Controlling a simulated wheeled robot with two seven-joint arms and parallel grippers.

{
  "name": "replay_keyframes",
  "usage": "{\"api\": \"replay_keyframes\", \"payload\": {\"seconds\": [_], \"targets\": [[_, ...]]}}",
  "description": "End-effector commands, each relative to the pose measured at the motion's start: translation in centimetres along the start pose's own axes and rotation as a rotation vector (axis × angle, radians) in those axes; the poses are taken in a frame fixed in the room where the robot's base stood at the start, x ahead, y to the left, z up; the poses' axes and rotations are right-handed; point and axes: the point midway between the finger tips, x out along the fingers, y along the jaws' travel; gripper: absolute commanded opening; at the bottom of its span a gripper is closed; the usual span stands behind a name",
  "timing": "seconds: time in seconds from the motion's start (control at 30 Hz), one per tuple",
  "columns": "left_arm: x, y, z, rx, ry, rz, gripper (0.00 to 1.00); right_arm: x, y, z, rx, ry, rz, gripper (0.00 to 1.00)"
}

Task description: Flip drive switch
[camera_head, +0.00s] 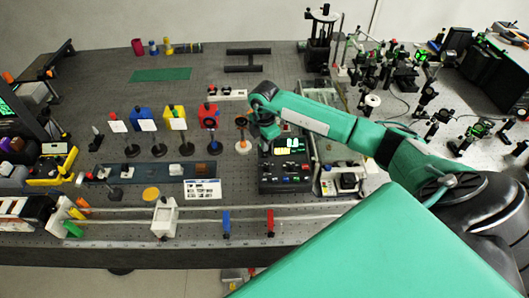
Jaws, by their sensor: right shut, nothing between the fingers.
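A black instrument box (268,186) with a lit green display (291,144) stands right of the bench's middle. A row of small knobs and switches, some red, lies along its front panel; which one is the drive switch is too small to tell. My right arm reaches in from the right, and its gripper (268,132) points down at the back left part of this box, above or beside it. The gripper is shut with nothing visible in it. Whether it touches the box cannot be told. The arm's wrist partly covers the box's back. My left gripper is not in view.
An orange-ringed stand (243,146) is close left of the gripper. Coloured filter holders (175,118) stand further left. A long rail with blue (226,224) and red (270,222) sliders runs along the front edge. An open-topped unit (327,178) adjoins the box on the right.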

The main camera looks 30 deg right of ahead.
Motion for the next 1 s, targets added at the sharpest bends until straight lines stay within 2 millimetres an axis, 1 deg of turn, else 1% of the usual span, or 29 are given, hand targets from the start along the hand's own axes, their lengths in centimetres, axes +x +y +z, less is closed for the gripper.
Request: {"api": "replay_keyframes", "payload": {"seconds": [0.3, 0.47, 1.0], "targets": [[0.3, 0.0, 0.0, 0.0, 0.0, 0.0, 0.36, 0.6, 0.0, 0.0, 0.0, 0.0, -0.001, 0.0], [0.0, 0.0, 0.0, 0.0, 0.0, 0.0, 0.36, 0.2, -0.1, 0.0, -0.001, 0.0, -0.002, 0.0], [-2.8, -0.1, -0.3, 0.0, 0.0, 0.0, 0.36, -4.2, 0.0, 0.0, 0.0, -0.001, 0.0, 0.0]]}}
